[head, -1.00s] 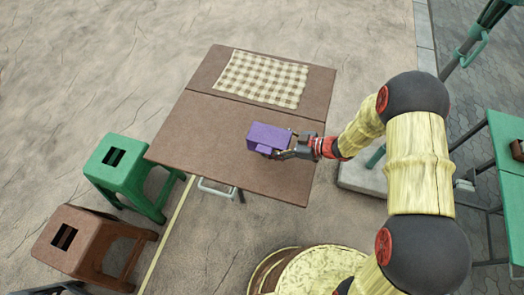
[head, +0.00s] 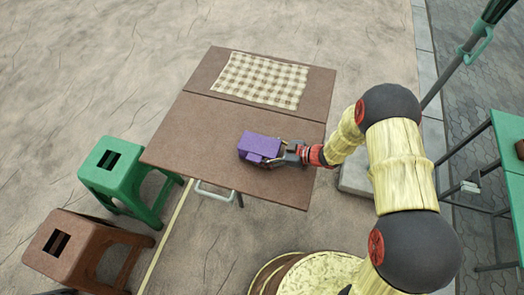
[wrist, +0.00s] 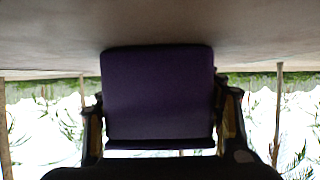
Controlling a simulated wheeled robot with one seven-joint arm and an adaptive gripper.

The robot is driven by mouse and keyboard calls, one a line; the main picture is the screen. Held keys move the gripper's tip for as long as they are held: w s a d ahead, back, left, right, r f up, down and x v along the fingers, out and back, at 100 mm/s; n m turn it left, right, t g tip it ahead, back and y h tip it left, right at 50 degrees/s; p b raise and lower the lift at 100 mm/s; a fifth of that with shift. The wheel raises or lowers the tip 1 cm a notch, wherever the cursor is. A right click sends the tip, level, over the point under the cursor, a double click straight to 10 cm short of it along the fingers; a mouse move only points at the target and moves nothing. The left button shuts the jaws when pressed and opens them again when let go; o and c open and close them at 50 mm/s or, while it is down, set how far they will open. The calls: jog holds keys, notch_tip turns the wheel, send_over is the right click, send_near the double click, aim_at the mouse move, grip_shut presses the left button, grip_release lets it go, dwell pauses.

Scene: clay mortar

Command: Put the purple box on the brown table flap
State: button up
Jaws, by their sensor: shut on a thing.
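The purple box (head: 260,146) is in my gripper (head: 283,154), over the near part of the brown table in the head view. My gripper is shut on the box, with a finger at each side of it in the wrist view, where the box (wrist: 158,95) fills the middle. The brown table flap (head: 205,132) is the near panel, split by a seam from the far panel with the checked cloth. I cannot tell whether the box touches the surface or hangs just above it.
A checked cloth (head: 262,80) lies on the far panel. A green stool (head: 122,180) and a brown stool (head: 80,245) stand left of the table. A green table (head: 510,140) is at the far right. The flap's left side is clear.

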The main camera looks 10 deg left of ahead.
jog(key=o, duration=1.6)
jog(key=shift+f, duration=0.1)
jog(key=shift+c, duration=0.2)
jog(key=shift+o, duration=0.3)
jog(key=shift+d+r, duration=0.1)
jog(key=shift+r, duration=0.1)
jog(key=p+v, duration=0.4)
jog(key=v, duration=0.7)
jog(key=shift+s+d+r, duration=0.1)
jog(key=shift+d, duration=0.3)
